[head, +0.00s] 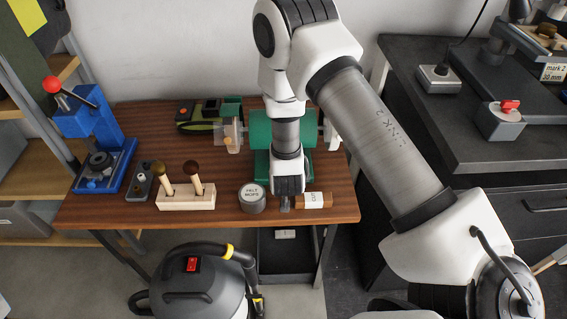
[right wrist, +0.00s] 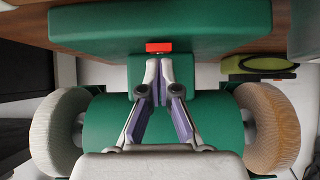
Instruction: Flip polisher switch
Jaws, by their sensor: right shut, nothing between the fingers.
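The polisher (head: 260,130) is a green bench machine at the back right of the wooden bench, partly hidden behind my arm. In the right wrist view its pale wheel (right wrist: 52,133) is on the left and its tan wheel (right wrist: 268,128) on the right. Its red switch (right wrist: 159,47) sits on the green housing between the wheels and the base; my arm hides it in the head view. My right gripper (right wrist: 160,70) is shut and empty, its tips just below the switch in that picture. I cannot tell whether they touch it. In the head view my right gripper (head: 285,207) points down before the polisher. My left gripper is out of view.
A tin (head: 252,198) and a brown bar with a white label (head: 313,200) flank my gripper at the bench's front. A wooden holder (head: 187,201) and a blue press (head: 100,145) stand left. A vacuum (head: 200,285) is in front; a dark bench (head: 450,120) is right.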

